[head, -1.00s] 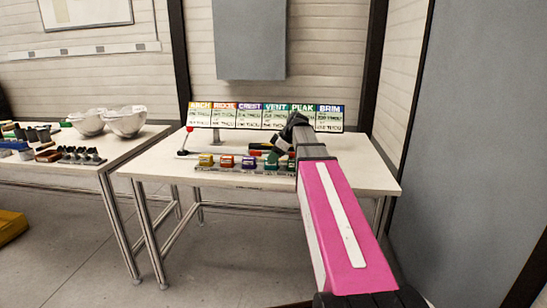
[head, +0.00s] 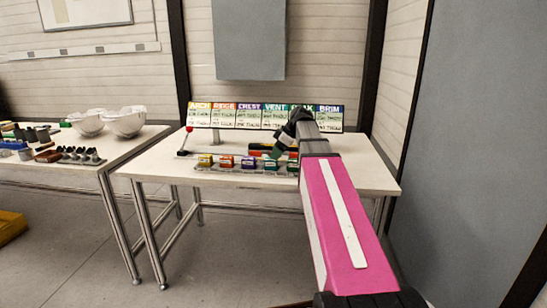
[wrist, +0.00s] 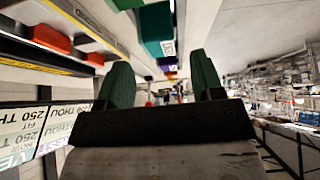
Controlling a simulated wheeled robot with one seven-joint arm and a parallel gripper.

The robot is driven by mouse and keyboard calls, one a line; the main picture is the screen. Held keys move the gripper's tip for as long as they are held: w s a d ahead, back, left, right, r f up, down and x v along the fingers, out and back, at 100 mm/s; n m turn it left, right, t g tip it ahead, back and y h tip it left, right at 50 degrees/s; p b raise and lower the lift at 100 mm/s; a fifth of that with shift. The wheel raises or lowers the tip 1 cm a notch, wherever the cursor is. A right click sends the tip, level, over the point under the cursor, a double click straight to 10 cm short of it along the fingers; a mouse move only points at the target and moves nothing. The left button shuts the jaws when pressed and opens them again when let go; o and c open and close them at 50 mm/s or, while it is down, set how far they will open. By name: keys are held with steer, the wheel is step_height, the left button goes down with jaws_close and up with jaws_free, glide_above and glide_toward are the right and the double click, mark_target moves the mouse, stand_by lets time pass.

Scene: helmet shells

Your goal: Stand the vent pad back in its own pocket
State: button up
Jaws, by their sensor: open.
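The vent pad looks to be the teal-green block (head: 271,164) in the fourth place of the front rack, roughly below the VENT card. It looks seated there, but it is too small to tell whether it is fully upright. In the wrist view a teal-green block (wrist: 156,30) with a pale label shows beyond the fingertips, probably the same pad. My gripper (wrist: 160,66) is open, its two dark green fingers apart with nothing between them.
Yellow (head: 205,161), orange (head: 227,162) and purple (head: 248,163) blocks stand left in the clear rack. A lettered sign board (head: 265,116) stands behind. A red-knobbed lever (head: 187,130) is at left. A side table (head: 75,155) holds white shells (head: 122,122). The table front is bare.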

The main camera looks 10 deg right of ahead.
steer(key=v, duration=0.9)
steer(key=shift+r, duration=0.15)
steer(key=shift+d, duration=0.1)
